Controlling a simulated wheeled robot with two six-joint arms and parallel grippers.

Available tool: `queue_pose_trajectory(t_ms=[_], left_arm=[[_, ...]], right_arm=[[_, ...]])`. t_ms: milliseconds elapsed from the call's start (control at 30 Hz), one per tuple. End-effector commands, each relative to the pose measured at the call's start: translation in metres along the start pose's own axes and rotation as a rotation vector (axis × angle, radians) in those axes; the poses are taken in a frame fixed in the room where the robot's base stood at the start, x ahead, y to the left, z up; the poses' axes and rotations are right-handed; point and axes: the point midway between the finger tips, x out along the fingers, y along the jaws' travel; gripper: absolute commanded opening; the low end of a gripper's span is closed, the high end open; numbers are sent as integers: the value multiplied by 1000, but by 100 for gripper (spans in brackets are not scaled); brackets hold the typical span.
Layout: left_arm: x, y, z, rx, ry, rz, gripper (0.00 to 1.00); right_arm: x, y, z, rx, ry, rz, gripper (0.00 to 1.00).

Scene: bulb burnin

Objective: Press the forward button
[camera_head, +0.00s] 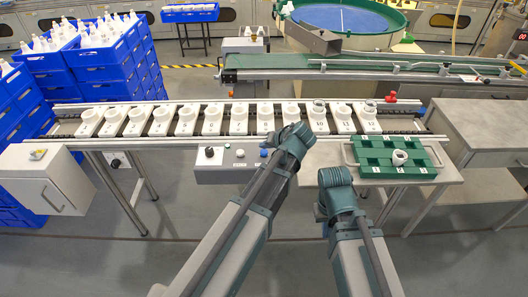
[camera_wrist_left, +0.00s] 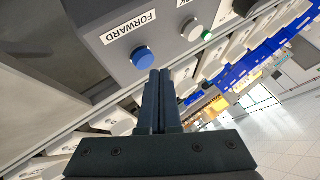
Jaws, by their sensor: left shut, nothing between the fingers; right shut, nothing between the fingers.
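The grey control box (camera_head: 225,176) sits at the front of the conveyor in the head view. In the left wrist view, the blue button (camera_wrist_left: 142,58) stands on its panel beside the label FORWARD (camera_wrist_left: 128,28). My left gripper (camera_head: 272,145) is shut and empty at the box's right end. In the left wrist view its fingertips (camera_wrist_left: 161,74) are just beside the blue button; I cannot tell whether they touch it. My right gripper (camera_head: 335,178) is shut and empty, left of the green tray (camera_head: 372,171), its fingertips mostly hidden.
A row of numbered white holders (camera_head: 213,127) runs along the conveyor behind. Blue crates (camera_head: 105,75) stand at the left.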

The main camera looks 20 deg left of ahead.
Motion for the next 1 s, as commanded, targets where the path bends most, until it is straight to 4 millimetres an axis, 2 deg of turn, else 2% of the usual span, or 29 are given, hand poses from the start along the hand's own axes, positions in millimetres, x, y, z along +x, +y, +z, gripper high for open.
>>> queue_pose_trajectory(t_ms=[400, 1000], left_arm=[[6, 5, 5, 0, 0, 0, 0], [8, 6, 6, 0, 0, 0, 0]], right_arm=[[9, -1, 0, 0, 0, 0, 0], [11, -1, -1, 0, 0, 0, 0]])
